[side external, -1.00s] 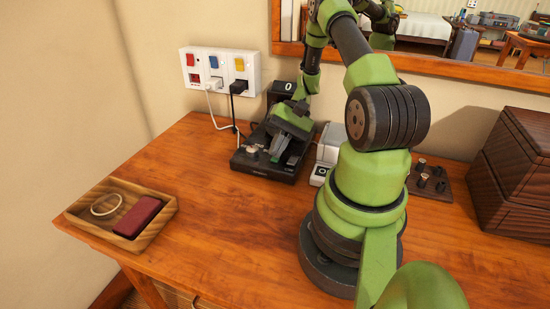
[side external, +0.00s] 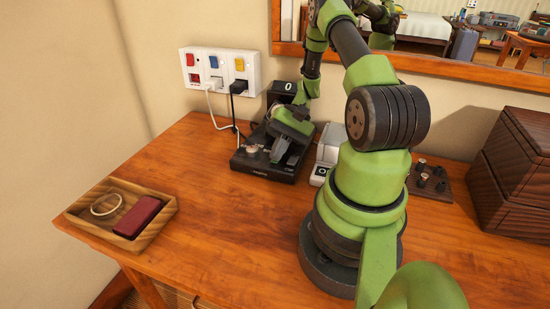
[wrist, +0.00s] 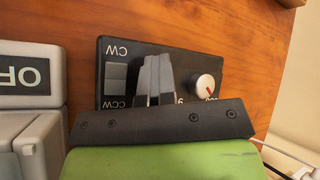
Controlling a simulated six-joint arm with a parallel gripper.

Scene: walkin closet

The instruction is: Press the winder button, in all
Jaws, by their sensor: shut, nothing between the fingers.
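The winder is a black box (side external: 250,165) on the wooden table, below the wall sockets. A black display (side external: 287,87) behind it reads 0. In the wrist view its front panel (wrist: 128,48) has a grey rocker switch (wrist: 115,80) marked CW and CCW, and a white round knob (wrist: 207,86). My gripper (side external: 277,157) is shut and empty, low over the winder panel. In the wrist view its fingertips (wrist: 157,62) lie between the rocker and the knob and hide that part of the panel. I see no separate button; I cannot tell whether the fingers touch the panel.
A grey box with an OFF label (wrist: 25,75) stands beside the winder. White and black cords run from the wall sockets (side external: 219,70). A wooden tray (side external: 152,240) holds a ring and a red case. Dark wooden boxes (side external: 515,170) stand right. The front table area is clear.

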